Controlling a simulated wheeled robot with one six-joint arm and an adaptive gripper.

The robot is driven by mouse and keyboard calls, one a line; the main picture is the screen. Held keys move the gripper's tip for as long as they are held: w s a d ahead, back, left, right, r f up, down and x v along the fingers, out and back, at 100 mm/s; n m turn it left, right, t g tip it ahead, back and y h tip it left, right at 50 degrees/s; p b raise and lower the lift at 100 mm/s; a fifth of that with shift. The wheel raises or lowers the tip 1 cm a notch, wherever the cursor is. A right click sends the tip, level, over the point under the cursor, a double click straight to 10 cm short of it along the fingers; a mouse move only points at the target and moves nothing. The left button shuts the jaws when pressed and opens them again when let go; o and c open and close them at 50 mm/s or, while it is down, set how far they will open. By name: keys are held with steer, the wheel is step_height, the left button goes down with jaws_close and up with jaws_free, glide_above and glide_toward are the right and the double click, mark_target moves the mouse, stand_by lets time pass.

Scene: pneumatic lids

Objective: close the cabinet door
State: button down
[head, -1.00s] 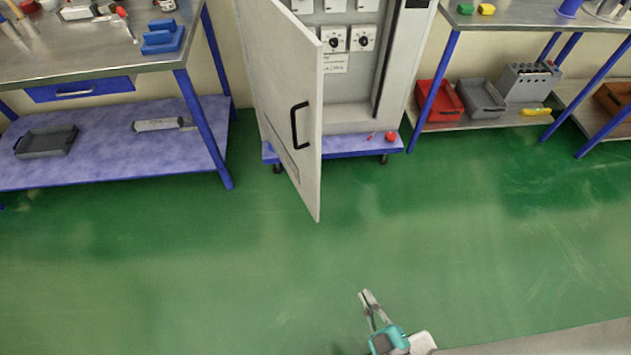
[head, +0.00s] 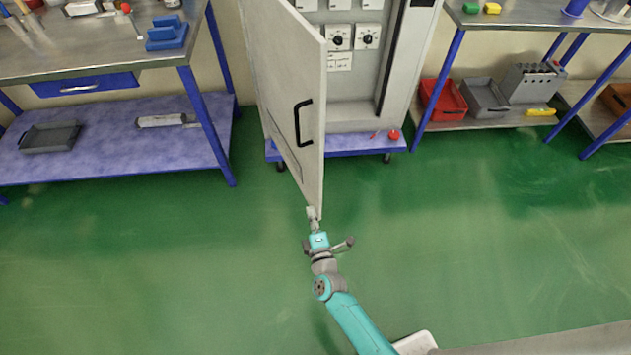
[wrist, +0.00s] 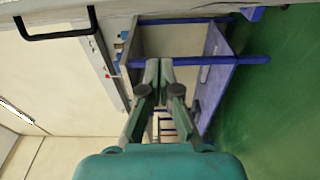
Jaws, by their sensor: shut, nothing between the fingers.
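The cabinet door (head: 285,85) is pale grey with a black bar handle (head: 302,123). It stands open, swung out towards me, with the cabinet's inside (head: 350,80) showing to its right. My gripper (head: 313,212) is shut and empty. Its tips are at the bottom of the door's free edge, below the handle; I cannot tell whether they touch. In the wrist view, the shut fingertips (wrist: 160,66) are just below a pale band of the door (wrist: 140,10), and the handle (wrist: 58,36) shows at the upper left.
A metal workbench (head: 110,62) with a blue lower shelf stands left of the cabinet. A bench to the right holds a red bin (head: 443,100) and a grey bin (head: 486,97). A small red object (head: 394,135) lies on the cabinet's blue base. The green floor (head: 480,260) in front is clear.

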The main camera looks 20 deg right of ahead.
glide_above(316, 181)
steer(key=s+a, duration=0.4)
steer(key=a, duration=0.2)
steer(key=shift+w+d, duration=0.1)
steer(key=shift+d, duration=2.1)
steer(key=shift+d, duration=0.1)
